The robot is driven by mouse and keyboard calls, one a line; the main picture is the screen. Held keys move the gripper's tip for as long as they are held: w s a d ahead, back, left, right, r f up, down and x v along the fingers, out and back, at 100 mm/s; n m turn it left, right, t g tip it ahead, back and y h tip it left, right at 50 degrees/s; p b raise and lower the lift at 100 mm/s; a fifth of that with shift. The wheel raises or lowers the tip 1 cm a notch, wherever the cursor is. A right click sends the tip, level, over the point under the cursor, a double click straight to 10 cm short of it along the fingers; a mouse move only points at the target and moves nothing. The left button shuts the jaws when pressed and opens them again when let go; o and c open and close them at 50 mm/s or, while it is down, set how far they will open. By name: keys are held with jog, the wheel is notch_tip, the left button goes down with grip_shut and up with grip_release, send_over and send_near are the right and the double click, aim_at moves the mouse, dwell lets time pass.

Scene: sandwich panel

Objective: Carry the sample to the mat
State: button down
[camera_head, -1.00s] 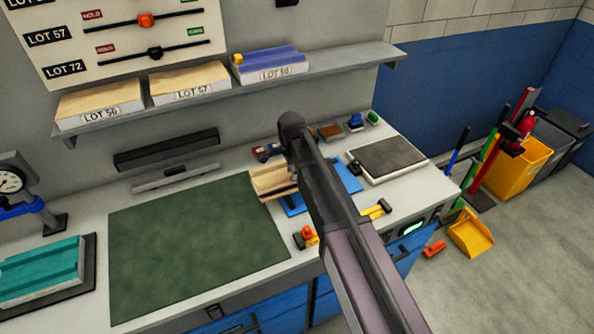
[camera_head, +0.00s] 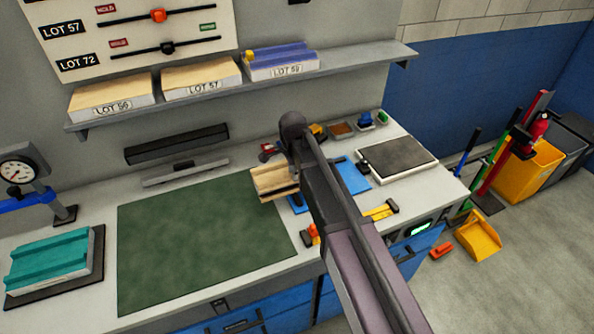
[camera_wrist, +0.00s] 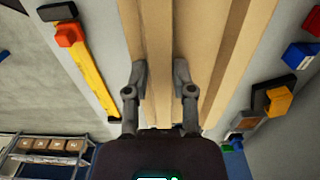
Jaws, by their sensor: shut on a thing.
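The sample, a tan ribbed panel (camera_head: 272,182), is in my gripper near the right edge of the green mat (camera_head: 190,245). In the head view my arm hides the sample's right part and most of my gripper. In the wrist view the two fingers of my gripper (camera_wrist: 160,80) are closed on the raised middle rib of the sample (camera_wrist: 205,45). The sample appears held above the bench; its exact height is hard to tell. The visible mat surface is bare.
A teal panel (camera_head: 50,255) lies on a dark pad at left, beside a dial gauge (camera_head: 17,172). A shelf (camera_head: 355,62) with several panels runs behind. A grey-topped plate (camera_head: 395,158), a yellow tool (camera_head: 381,209) and an orange-handled item (camera_head: 311,236) are on the right.

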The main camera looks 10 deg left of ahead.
aim_at(264, 183)
jog(key=shift+s+a, duration=0.95)
jog(key=shift+a, duration=0.3)
jog(key=shift+s+a, duration=1)
jog(key=shift+a, duration=0.3)
jog(key=shift+s+a, duration=0.95)
jog(key=shift+a, duration=0.3)
jog(key=shift+s+a, duration=0.1)
jog(key=s+a, duration=0.7)
jog(key=a, duration=0.2)
jog(key=shift+a, duration=0.2)
jog(key=shift+r, duration=0.1)
dwell(0.3)
jog(key=s+a, duration=0.7)
jog(key=a, duration=0.2)
jog(key=shift+a, duration=0.3)
dwell(1.4)
